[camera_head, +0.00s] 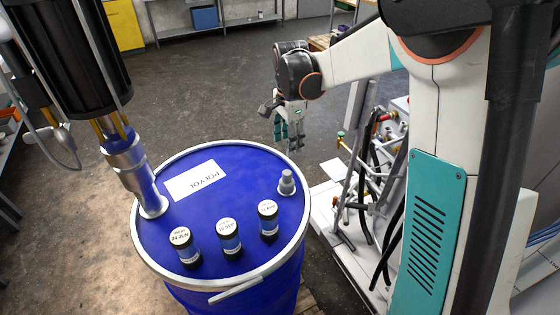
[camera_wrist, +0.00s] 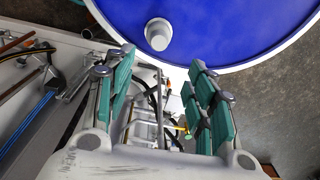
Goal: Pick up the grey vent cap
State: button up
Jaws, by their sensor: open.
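The grey vent cap (camera_head: 287,182) stands upright on the blue drum lid (camera_head: 240,174), near its right edge. In the wrist view the cap (camera_wrist: 158,33) shows from above, close to the drum's rim and beyond the fingertips. My gripper (camera_head: 289,134) hangs past the drum's far right edge in the head view, apart from the cap. In the wrist view its teal fingers (camera_wrist: 162,64) are spread wide with nothing between them.
Three dark labelled jars (camera_head: 229,237) stand along the near side of the lid. A metal pump tube (camera_head: 132,170) enters the lid at left. A white POLYOL label (camera_head: 196,180) lies flat on it. Hoses and tools (camera_wrist: 35,75) lie below my gripper.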

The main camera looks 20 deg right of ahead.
send_over(287, 172)
jog(key=shift+m, duration=0.3)
jog(key=f, duration=0.7)
jog(key=shift+w+f, duration=0.2)
jog(key=shift+f, duration=0.2)
jog(key=shift+s+f, duration=0.15)
jog(key=shift+f, duration=1.5)
jog(key=shift+s+f, duration=0.1)
jog(key=shift+f, duration=1.5)
jog(key=shift+c, duration=0.5)
jog(key=c, duration=1.1)
